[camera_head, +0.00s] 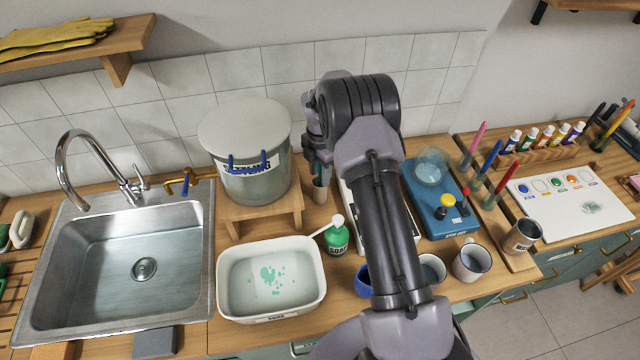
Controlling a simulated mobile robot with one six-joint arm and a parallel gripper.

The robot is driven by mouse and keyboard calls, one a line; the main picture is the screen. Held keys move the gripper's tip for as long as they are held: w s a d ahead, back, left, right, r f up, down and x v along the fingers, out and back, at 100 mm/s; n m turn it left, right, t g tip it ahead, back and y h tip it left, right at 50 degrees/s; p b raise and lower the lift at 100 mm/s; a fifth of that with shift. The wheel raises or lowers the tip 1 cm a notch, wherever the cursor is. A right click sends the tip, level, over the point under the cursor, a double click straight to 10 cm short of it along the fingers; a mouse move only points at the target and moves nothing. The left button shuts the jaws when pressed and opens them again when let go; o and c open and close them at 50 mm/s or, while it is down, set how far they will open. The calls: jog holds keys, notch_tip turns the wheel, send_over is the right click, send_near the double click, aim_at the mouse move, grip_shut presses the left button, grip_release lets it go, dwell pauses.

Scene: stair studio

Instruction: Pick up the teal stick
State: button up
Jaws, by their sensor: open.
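A narrow tan cup (320,194) stands on the counter beside the wooden stand. A slim teal shape (319,170) rises from its mouth and looks like the teal stick; its upper part is hidden by or merges with my gripper. My gripper (317,162) points down just above the cup, its jaws open. It is small and partly covered by my arm, so I cannot tell whether the stick is between the fingers.
A lidded white bucket (245,140) on a wooden stand (262,212) is close left of my gripper. A blue device (425,205), mugs (472,262) and upright coloured sticks (488,158) are right.

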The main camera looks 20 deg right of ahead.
grip_shut()
jog(key=shift+r, duration=0.1)
